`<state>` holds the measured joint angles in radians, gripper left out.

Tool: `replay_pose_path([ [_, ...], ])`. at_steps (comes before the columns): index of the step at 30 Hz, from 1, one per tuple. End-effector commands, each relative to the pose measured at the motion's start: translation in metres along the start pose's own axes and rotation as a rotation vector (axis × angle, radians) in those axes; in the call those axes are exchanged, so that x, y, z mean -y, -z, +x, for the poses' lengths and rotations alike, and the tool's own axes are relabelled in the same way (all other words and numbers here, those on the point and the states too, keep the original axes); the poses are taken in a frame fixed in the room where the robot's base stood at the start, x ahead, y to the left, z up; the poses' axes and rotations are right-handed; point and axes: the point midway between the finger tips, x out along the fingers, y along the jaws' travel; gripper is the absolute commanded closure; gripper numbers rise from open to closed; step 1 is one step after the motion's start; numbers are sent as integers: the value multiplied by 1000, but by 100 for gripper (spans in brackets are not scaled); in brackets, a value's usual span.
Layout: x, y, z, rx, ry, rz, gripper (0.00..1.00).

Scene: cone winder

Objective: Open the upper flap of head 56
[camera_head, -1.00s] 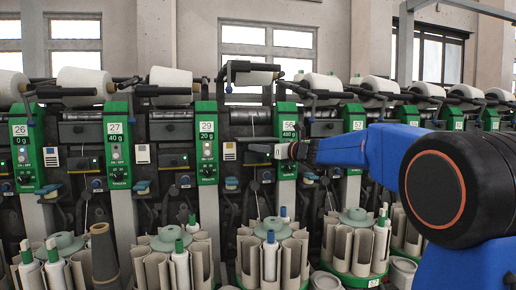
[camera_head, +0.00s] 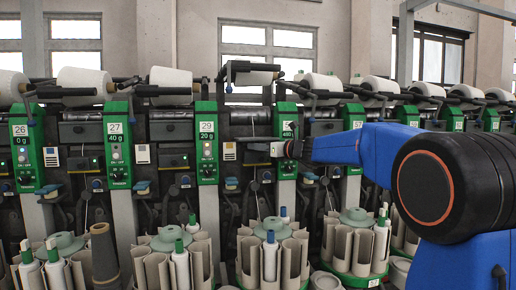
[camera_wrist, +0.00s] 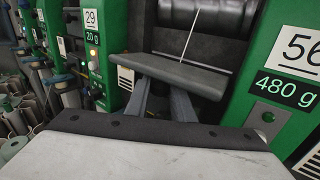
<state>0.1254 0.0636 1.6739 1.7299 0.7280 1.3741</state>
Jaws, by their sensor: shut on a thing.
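Head 56 has a green panel (camera_head: 287,172) right of centre in the head view. In the wrist view its panel (camera_wrist: 270,118) is at the right, with labels 56 and 480 g. The upper flap (camera_wrist: 180,74) is a grey plate left of that panel, below a dark drum with a white thread. My gripper (camera_wrist: 168,97) is shut on the flap's near edge, its fingers partly hidden under the plate. In the head view my gripper (camera_head: 262,149) reaches in from the right, in front of the panel, and covers part of its label.
The neighbouring head 29 panel (camera_head: 207,150) stands to the left. A white yarn cone (camera_head: 253,77) sits above the heads. Bobbin magazines (camera_head: 270,255) stand below, in front of the machine. Floor in front is not clearly visible.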

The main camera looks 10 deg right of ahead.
Motion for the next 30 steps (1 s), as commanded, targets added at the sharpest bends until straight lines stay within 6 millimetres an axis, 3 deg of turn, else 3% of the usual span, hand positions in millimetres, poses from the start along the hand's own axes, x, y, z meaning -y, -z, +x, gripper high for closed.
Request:
replay_pose_path([
  [30,-4,-21,-4,-296,7,198,100],
])
